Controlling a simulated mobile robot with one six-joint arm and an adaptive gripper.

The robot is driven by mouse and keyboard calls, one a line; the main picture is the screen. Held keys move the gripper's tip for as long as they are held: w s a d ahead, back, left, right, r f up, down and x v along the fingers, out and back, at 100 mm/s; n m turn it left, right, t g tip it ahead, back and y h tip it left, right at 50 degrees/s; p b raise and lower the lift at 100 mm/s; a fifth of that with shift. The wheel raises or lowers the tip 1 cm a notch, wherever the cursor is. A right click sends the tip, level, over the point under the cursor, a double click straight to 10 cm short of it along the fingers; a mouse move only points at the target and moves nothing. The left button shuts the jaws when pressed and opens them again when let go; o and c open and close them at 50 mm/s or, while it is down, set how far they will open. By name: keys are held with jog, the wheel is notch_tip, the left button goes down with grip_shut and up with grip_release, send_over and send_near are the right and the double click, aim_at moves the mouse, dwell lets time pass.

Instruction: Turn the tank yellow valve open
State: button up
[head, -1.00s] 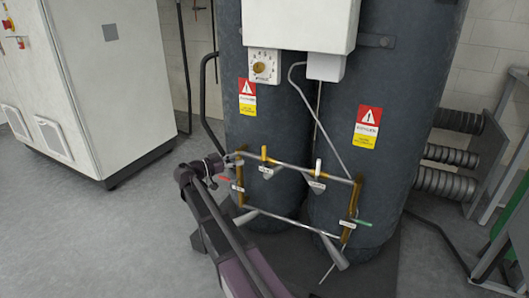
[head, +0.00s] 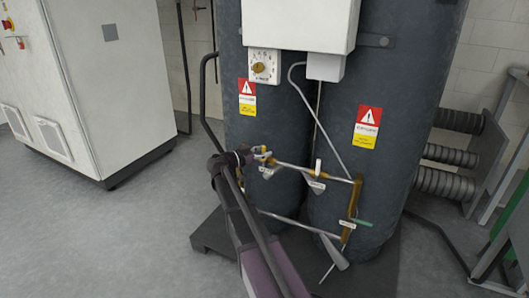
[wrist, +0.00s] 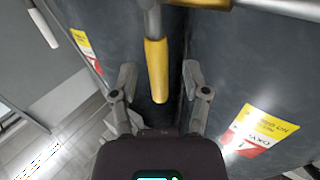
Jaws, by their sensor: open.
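The yellow valve handle (wrist: 156,70) hangs from a grey stem in the wrist view, between my open gripper fingers. My gripper (wrist: 158,82) has a finger on each side of the handle, with gaps visible, so it seems not clamped. In the head view my gripper (head: 262,152) is at the upper left of the pipe frame in front of the tanks. It hides most of the yellow handle there. The dark grey tanks (head: 280,130) stand side by side behind the pipes.
The pipe frame (head: 300,169) also carries a white-handled valve (head: 318,167), a brass pipe (head: 352,205) and a green handle (head: 361,222). A white cabinet (head: 110,80) stands at the left. The grey floor (head: 100,230) in front of it is clear.

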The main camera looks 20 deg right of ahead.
grip_shut()
jog(key=shift+d, duration=0.25)
dwell(0.3)
